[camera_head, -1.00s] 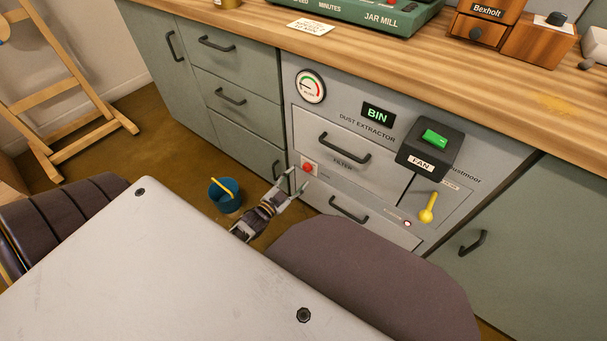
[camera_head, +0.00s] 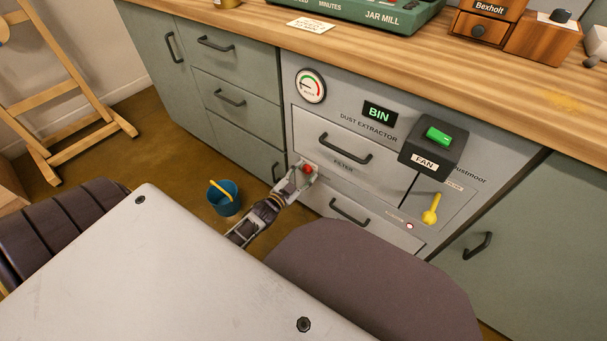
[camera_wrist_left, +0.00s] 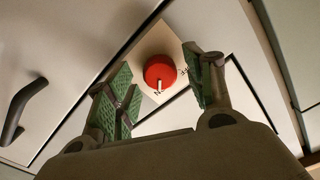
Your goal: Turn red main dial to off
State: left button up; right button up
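The red main dial (camera_head: 308,169) is on the lower left of the grey dust extractor front (camera_head: 369,184). In the left wrist view the dial (camera_wrist_left: 159,71) is a round red knob with a pale pointer mark towards its lower edge, on a light plate with partly hidden lettering. My left gripper (camera_head: 299,171) is open at the dial. In the wrist view its green-padded fingers (camera_wrist_left: 160,88) stand apart on either side of and below the knob, with gaps between; I cannot tell if they touch it. My right gripper is not in view.
A drawer handle (camera_head: 345,149) is above the dial and another handle (camera_head: 349,211) below it. A yellow lever (camera_head: 431,209) and a black fan switch box (camera_head: 433,148) are to the right. A blue bucket (camera_head: 224,199) stands on the floor at left.

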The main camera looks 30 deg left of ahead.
pick_arm(q)
jog(key=c, duration=0.9)
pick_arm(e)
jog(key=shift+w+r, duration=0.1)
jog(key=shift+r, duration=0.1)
